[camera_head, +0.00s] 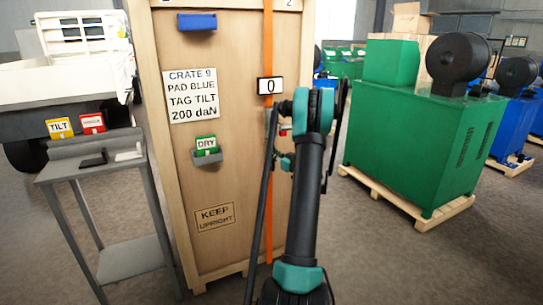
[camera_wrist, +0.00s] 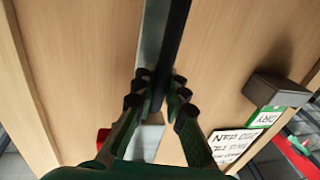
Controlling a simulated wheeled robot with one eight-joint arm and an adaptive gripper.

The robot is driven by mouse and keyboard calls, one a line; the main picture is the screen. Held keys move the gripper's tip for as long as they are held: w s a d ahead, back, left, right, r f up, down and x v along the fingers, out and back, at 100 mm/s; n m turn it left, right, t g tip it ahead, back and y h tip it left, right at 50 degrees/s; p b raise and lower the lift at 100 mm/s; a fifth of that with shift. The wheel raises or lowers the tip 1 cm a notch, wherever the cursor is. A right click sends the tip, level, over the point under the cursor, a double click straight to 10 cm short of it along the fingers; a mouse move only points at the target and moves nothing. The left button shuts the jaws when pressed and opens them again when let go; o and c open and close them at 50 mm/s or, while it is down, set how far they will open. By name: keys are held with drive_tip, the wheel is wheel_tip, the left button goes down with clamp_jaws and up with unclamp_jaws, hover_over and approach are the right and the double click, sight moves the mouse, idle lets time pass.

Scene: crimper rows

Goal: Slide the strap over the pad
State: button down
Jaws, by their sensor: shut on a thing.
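An orange strap (camera_head: 268,45) runs vertically down the front of the tall wooden crate (camera_head: 235,150). A blue block (camera_head: 197,22) sits high on the crate's front, left of the strap and apart from it. My gripper (camera_wrist: 158,98) is at the crate front, by the strap line. Its fingers are shut on a long dark bar (camera_wrist: 175,35), which in the head view (camera_head: 259,210) slants down below it. A pale grey strip (camera_wrist: 152,40) runs beside the bar in the wrist view; I cannot tell whether it is the strap. My arm hides part of the strap in the head view.
The crate sign (camera_head: 193,95) reads "PAD BLUE, TAG TILT, 200 daN". A grey holder (camera_head: 206,158) carries a green DRY tag. A display (camera_head: 270,86) reads 0. A grey stand (camera_head: 130,258) at left bears yellow TILT (camera_head: 59,127) and red tags. A green machine (camera_head: 420,140) stands right.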

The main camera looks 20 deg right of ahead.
drive_tip(key=c, duration=1.5)
unclamp_jaws()
drive_tip(key=shift+d, duration=0.3)
drive_tip(key=shift+c, duration=0.2)
drive_tip(key=shift+s, duration=0.1)
drive_tip(key=v, duration=1.2)
